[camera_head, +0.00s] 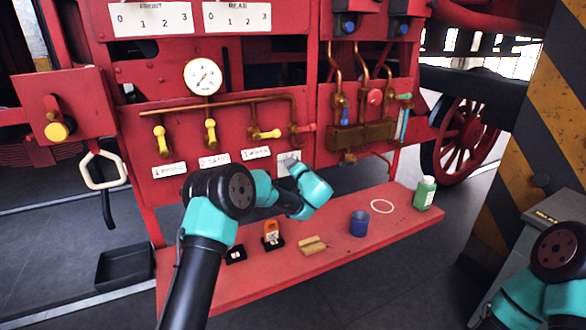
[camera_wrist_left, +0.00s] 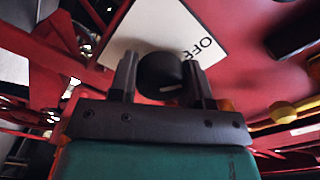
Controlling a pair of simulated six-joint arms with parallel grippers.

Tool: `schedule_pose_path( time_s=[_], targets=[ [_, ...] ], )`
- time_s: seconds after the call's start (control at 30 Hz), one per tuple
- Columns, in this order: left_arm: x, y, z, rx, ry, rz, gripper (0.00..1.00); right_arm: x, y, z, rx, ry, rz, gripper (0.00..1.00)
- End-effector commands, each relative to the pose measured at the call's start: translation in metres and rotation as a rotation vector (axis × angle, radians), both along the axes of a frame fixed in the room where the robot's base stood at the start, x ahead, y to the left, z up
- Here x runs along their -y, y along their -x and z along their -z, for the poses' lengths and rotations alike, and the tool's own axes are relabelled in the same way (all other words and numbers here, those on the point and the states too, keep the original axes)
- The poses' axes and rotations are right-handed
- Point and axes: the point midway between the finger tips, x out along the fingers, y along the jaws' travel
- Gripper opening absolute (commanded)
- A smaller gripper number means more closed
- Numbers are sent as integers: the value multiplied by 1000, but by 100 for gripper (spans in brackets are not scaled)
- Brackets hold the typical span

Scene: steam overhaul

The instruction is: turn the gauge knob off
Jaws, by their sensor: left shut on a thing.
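The gauge knob (camera_wrist_left: 160,72) is a round black knob with a short white mark, on a white plate (camera_wrist_left: 150,30) whose lettering reads "OFF" in part. My left gripper (camera_wrist_left: 162,78) is shut on the knob, one finger on each side of it. In the head view, my left gripper (camera_head: 292,166) reaches the small pale plate on the red panel (camera_head: 140,185), right of the row of numbered labels. The gripper and wrist hide most of the knob there. My right gripper is not in view; only part of that arm shows at the lower right.
A white pressure gauge (camera_head: 203,77) and several yellow-handled valves (camera_head: 210,130) are on the panel above and left. On the red shelf (camera_head: 330,250) below are an orange padlock-like item (camera_head: 271,231), a wooden block (camera_head: 313,245), a blue cup (camera_head: 359,223) and a green bottle (camera_head: 424,194).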

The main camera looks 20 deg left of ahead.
Motion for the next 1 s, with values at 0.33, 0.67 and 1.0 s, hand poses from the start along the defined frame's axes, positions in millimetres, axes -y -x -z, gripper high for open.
schedule_pose_path(
  time_s=[0.33, 0.67, 1.0],
  targets=[
    [0, 0, 0, -1, 0, 1, 63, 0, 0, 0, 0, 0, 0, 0],
    [1, 0, 0, -1, -1, 0, 70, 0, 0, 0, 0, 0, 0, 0],
    [22, 24, 0, -2, -1, 3, 70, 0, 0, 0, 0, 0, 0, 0]
  ],
)
